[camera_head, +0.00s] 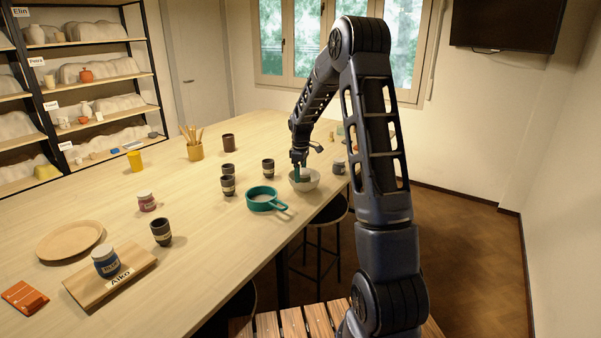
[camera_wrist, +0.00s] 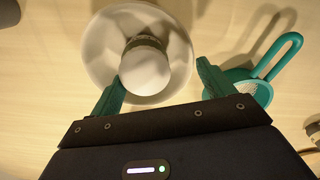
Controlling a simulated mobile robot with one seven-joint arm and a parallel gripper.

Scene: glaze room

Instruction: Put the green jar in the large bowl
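The large bowl (camera_head: 304,185) is pale and stands near the table's right edge in the head view. The wrist view shows its white inside and rim (camera_wrist: 98,55). A jar with a round white lid (camera_wrist: 146,72) is inside the bowl; a strip of its dark green side shows beyond the lid. I take it for the green jar. My gripper (camera_wrist: 162,74) is open above the bowl, its teal fingers apart on either side of the lid, with a visible gap on the right. In the head view my gripper (camera_head: 300,169) hides part of the bowl, and the jar is hard to make out.
A dark jar (camera_head: 338,167) is close on the right. Dark cups (camera_head: 228,186) stand farther left. A blue jar (camera_head: 106,261) sits on a board (camera_head: 133,271).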

